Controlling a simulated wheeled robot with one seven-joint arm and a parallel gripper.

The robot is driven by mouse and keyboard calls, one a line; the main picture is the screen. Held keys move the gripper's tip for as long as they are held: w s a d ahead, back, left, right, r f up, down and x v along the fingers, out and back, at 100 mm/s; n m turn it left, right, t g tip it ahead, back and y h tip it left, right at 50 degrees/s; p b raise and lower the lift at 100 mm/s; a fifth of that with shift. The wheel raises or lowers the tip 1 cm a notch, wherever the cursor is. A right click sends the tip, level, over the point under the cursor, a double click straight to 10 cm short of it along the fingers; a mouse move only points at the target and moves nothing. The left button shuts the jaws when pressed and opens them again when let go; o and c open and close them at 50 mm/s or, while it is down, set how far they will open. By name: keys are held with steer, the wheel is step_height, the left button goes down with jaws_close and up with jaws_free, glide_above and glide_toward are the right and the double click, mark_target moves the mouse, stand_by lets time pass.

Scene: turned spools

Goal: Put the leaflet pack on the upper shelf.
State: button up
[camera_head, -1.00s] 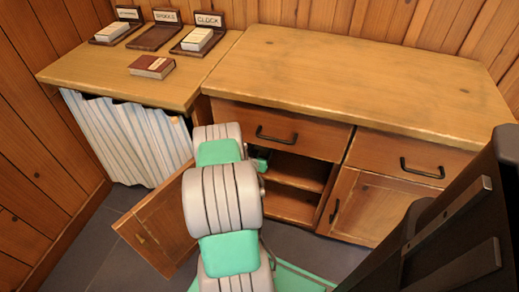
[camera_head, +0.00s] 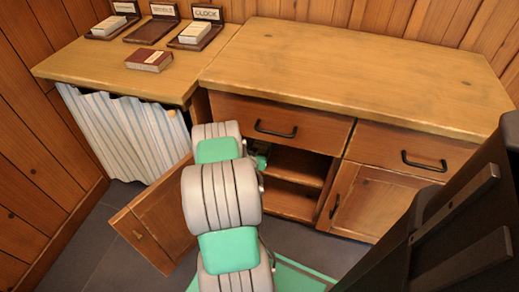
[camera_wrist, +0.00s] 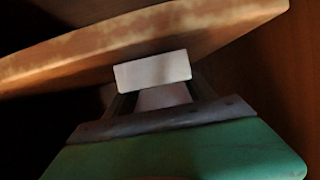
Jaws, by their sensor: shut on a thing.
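My gripper (camera_wrist: 155,98) is shut on a small pale block, which I take to be the leaflet pack (camera_wrist: 152,70). The pack juts out past the fingers, close to a wooden board's edge in the dark wrist view; I cannot tell whether they touch. In the head view my arm reaches into the open cabinet below the long counter and hides most of the gripper and the pack. The upper shelf (camera_head: 304,168) shows inside the opening, above the cabinet floor (camera_head: 291,200).
The open cabinet door (camera_head: 160,220) swings out left of my arm. A closed drawer (camera_head: 285,122) sits above the opening. On the left counter (camera_head: 75,66) lie a red-brown pack (camera_head: 149,60), an empty middle tray (camera_head: 150,32) and a CLOCK tray (camera_head: 210,40) with a pale pack.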

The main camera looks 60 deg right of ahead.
steer(key=shift+f, duration=0.1)
steer(key=o, duration=1.8)
steer(key=shift+c, duration=0.2)
steer(key=p+v, duration=0.2)
steer(key=v, duration=0.5)
steer(key=shift+w, duration=0.15)
steer(key=shift+a+r, duration=0.25)
steer(key=shift+a, duration=0.1)
